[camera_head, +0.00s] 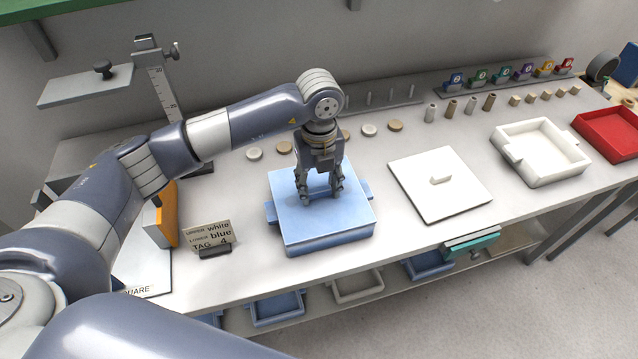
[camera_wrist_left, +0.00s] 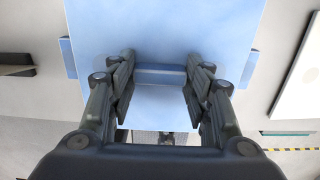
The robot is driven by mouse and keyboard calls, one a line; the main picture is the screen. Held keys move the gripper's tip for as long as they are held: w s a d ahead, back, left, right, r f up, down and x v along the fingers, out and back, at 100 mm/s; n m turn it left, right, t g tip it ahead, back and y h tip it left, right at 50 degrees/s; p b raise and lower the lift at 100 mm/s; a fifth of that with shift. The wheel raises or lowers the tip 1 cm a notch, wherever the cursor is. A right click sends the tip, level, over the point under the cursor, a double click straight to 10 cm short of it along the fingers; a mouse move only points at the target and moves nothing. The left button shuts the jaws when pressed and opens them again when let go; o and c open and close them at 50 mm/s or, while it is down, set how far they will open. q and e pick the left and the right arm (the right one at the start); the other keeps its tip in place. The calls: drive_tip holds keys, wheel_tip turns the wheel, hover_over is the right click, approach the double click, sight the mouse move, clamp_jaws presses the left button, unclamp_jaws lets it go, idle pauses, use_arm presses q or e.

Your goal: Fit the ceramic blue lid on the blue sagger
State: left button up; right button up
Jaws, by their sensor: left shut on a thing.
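The blue lid (camera_head: 352,209) is a flat light blue square, level and lined up over the blue sagger (camera_head: 330,243). It rests on the sagger's rim or very close above it; I cannot tell whether a thin gap is left. The sagger's side lugs stick out left and right of the lid, also in the left wrist view. My left gripper (camera_head: 320,193) points straight down over the lid's middle. In the left wrist view its fingers (camera_wrist_left: 160,85) are shut on the lid's bar handle (camera_wrist_left: 160,74). The sagger's inside is hidden. My right gripper is out of view.
A white lid (camera_head: 460,195) lies flat to the right, with an open white sagger (camera_head: 541,146) beyond it and a red tray (camera_head: 612,133) farther right. A tag sign (camera_head: 208,237) stands to the left. Small discs and cylinders line the back. Blue trays sit on a lower shelf.

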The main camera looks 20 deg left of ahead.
use_arm(q)
drive_tip(key=shift+f, duration=0.1)
drive_tip(key=o, duration=1.6)
drive_tip(key=shift+c, duration=0.2)
wheel_tip(320, 180, up, 12)
